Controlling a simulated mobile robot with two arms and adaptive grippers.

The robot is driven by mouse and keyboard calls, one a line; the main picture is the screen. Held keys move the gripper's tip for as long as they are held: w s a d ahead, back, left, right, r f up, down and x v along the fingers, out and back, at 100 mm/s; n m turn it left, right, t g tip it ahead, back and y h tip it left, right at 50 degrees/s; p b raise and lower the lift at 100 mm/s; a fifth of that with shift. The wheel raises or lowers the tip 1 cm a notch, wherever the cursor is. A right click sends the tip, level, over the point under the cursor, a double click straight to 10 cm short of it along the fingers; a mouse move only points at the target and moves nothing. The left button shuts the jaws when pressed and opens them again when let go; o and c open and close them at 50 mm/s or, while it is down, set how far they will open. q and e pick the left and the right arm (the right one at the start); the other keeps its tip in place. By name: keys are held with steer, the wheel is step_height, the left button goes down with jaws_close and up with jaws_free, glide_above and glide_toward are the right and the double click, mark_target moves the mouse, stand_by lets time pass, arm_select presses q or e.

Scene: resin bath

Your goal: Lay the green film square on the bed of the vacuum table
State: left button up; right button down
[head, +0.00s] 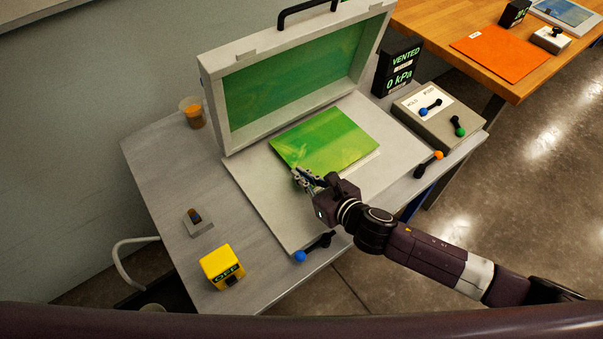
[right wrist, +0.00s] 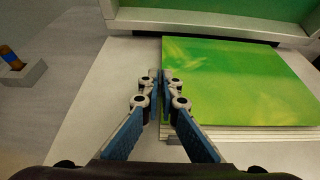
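The green film square (head: 325,140) lies flat over the bed of the vacuum table (head: 258,190), under the raised lid; a pale strip shows along its near right edge. In the right wrist view the film (right wrist: 235,80) fills the upper right, with pale layers under its near edge. My right gripper (head: 300,176) is at the film's near left edge. Its fingertips (right wrist: 160,74) are together with that edge between them. Whether the film touches the bed everywhere is hard to tell. My left gripper is out of view.
The open lid (head: 290,75) with a green window stands behind the bed. A "VENTED 0 kPa" display (head: 398,68) and a lever box (head: 437,114) stand right. A yellow box (head: 221,266), a small block holder (head: 197,222) and an amber cup (head: 193,112) stand left.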

steer(key=shift+f+b, duration=0.65)
steer(key=shift+f, duration=0.55)
steer(key=c, duration=2.1)
jaws_free()
steer(key=shift+r, duration=0.2)
step_height(320, 180, up, 7)
steer(key=p, duration=0.8)
steer(key=shift+f, duration=0.1)
